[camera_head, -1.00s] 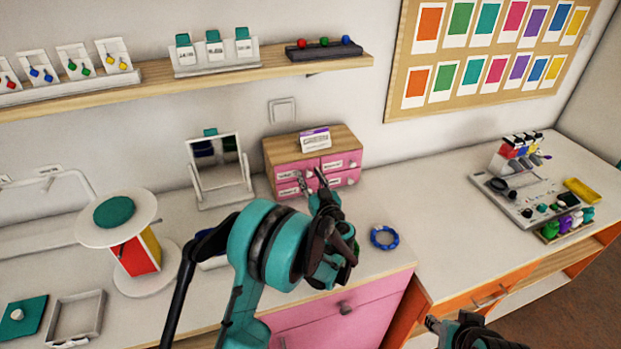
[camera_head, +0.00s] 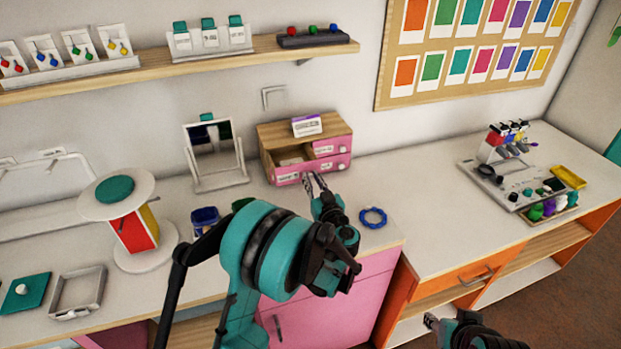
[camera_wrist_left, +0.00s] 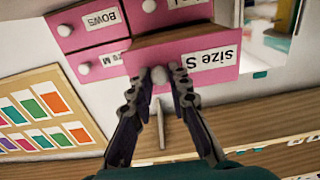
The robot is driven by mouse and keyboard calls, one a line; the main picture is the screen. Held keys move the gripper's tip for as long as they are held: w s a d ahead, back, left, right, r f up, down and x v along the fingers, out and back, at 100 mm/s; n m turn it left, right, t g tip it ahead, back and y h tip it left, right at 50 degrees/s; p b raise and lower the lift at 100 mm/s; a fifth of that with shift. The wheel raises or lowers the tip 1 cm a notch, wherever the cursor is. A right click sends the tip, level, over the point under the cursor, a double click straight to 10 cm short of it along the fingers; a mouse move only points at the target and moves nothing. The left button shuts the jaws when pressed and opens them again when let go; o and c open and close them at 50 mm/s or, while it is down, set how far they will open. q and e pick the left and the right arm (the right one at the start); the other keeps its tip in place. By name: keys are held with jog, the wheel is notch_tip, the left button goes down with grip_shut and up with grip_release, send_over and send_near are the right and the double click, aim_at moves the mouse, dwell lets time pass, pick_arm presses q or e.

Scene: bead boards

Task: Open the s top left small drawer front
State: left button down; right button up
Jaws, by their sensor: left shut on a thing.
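The Size S small drawer front (camera_wrist_left: 205,62) is pink with a white label and a pale round knob (camera_wrist_left: 160,76). It is the top left drawer of the small wood-topped chest (camera_head: 335,128). The drawer stands pulled out, and its open inside (camera_head: 291,158) shows in the head view. My left gripper (camera_head: 313,181) is in front of it; in the left wrist view its fingers (camera_wrist_left: 160,84) are shut on the knob from both sides. My right gripper (camera_head: 436,322) is low at the bottom edge, away from the chest, and its fingers are unclear.
The worktop (camera_head: 420,190) further right is largely clear. A shelf (camera_head: 180,65) runs above.

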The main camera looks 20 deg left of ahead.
pick_arm(q)
jog(key=shift+v, duration=1.8)
jog(key=c, duration=1.4)
grip_release()
jog(key=shift+c, duration=0.2)
jog(key=v, duration=1.2)
